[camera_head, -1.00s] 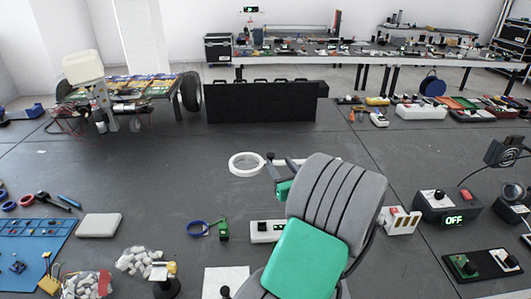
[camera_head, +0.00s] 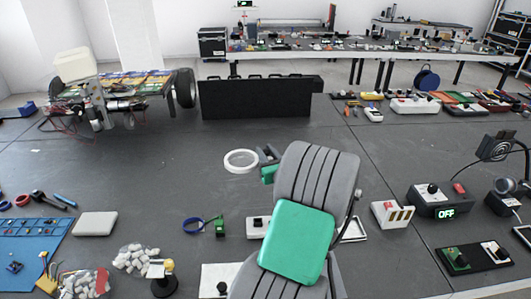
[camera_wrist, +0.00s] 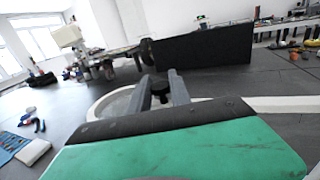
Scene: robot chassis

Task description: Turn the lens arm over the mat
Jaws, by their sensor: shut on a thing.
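The lens arm shows as a pale ring (camera_head: 240,172) left of my gripper (camera_head: 267,158) in the head view. In the wrist view the ring (camera_wrist: 97,112) is partly behind my fingers, and a white bar (camera_wrist: 275,104) runs off to the right. My gripper (camera_wrist: 161,90) is shut on a small black knob (camera_wrist: 160,85) beside the ring. My arm hides most of the bar in the head view. A blue mat (camera_head: 40,242) with small parts lies at the left edge. A white sheet or pad (camera_head: 212,273) lies front centre; I cannot tell which mat is meant.
A blue ring with a green block (camera_head: 219,228), a white box (camera_head: 95,223) and bags of white pieces (camera_head: 135,260) lie front left. An OFF-display box (camera_head: 440,200) stands at the right. A long black case (camera_head: 255,97) stands behind. Floor left of the ring is clear.

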